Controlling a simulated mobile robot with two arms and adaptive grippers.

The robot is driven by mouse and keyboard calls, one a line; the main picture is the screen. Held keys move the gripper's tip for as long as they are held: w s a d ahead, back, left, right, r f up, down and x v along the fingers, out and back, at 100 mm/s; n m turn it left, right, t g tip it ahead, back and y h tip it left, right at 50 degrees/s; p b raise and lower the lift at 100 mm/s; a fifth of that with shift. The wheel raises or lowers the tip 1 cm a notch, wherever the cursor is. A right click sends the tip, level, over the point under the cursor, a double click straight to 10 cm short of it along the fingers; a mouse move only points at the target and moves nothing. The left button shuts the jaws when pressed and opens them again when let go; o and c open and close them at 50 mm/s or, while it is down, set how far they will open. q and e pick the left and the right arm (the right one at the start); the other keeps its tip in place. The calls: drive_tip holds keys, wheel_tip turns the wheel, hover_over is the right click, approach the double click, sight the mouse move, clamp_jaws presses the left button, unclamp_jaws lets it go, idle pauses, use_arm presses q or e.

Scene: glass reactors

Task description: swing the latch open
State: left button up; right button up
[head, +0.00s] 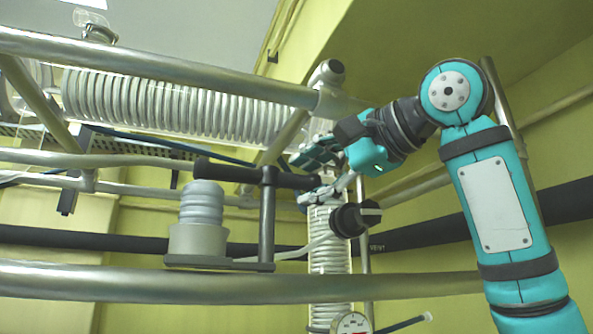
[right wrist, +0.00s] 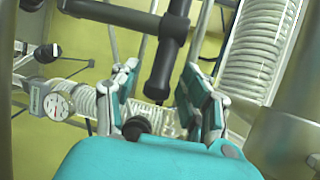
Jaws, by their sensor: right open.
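I take the latch to be the black T-shaped handle (head: 268,215), a dark crossbar on an upright post beside a grey stacked cylinder. My left gripper is not in view.
A metal rail (head: 200,283) crosses in front, and another rail (head: 150,63) runs above. A glass coil (head: 180,105) lies behind the upper rail. A vertical coil (head: 330,250) and a black knob (head: 350,219) are close below my right gripper. A gauge (right wrist: 58,106) shows at left.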

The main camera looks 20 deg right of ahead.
sight(302, 179)
drive_tip(key=shift+w+a+r, duration=0.1)
drive_tip(key=shift+w+a, duration=0.35)
drive_tip(key=shift+w, duration=0.05)
drive_tip(key=shift+w+a+p, duration=0.25)
drive_tip(key=shift+a+p, duration=0.05)
drive_tip(key=shift+p, duration=0.1)
drive_tip(key=shift+w+a, duration=0.25)
drive_tip(key=shift+w, duration=0.1)
drive_tip(key=shift+w+d+f, duration=0.1)
drive_tip(key=shift+w+f, duration=0.05)
drive_tip(key=shift+f, duration=0.1)
drive_tip(key=c, duration=0.9)
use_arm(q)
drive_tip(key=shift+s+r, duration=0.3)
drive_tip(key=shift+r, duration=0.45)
use_arm(e)
clamp_jaws()
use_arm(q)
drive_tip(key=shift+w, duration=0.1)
